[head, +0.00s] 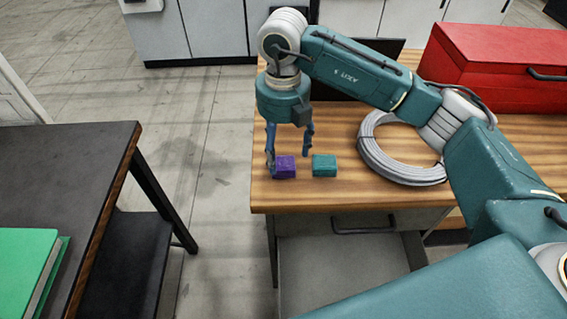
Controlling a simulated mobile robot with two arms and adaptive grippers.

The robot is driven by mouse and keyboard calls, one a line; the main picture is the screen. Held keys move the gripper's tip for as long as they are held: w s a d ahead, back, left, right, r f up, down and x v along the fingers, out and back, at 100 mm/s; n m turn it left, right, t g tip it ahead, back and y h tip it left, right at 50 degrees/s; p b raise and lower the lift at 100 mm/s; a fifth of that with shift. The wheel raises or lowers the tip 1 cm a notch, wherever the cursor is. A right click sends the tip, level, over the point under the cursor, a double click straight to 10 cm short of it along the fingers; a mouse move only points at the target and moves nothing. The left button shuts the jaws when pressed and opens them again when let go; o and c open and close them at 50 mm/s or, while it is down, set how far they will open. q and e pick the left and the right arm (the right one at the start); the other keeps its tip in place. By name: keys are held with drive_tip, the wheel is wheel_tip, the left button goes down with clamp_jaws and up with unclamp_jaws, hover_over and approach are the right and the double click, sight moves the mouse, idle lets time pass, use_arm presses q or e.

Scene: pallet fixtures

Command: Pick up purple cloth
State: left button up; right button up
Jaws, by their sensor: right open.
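The purple cloth (285,168) is a small folded block on the wooden worktop, close to its left front corner. My right gripper (289,158) is open and points down, its fingers low over the worktop at the purple cloth. One finger stands at the cloth's left side, and the other is behind and to its right. I cannot tell whether either finger touches it. A similar teal block (324,165) lies just right of the purple cloth. My left gripper is not in view.
The wooden worktop (345,192) has an open drawer (345,262) below its front edge. A coil of grey cable (372,158) and a red toolbox (500,70) are to the right. A dark table (60,170) with green books or folders (25,265) stands at left.

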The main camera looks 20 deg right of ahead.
sight(283, 163)
drive_tip(key=f, duration=0.2)
drive_tip(key=f+p, duration=0.1)
drive_tip(key=shift+s+f, duration=0.25)
drive_tip(key=shift+f, duration=0.35)
drive_tip(key=shift+w+f, duration=0.1)
drive_tip(key=shift+c, duration=0.5)
drive_tip(key=c, duration=1.1)
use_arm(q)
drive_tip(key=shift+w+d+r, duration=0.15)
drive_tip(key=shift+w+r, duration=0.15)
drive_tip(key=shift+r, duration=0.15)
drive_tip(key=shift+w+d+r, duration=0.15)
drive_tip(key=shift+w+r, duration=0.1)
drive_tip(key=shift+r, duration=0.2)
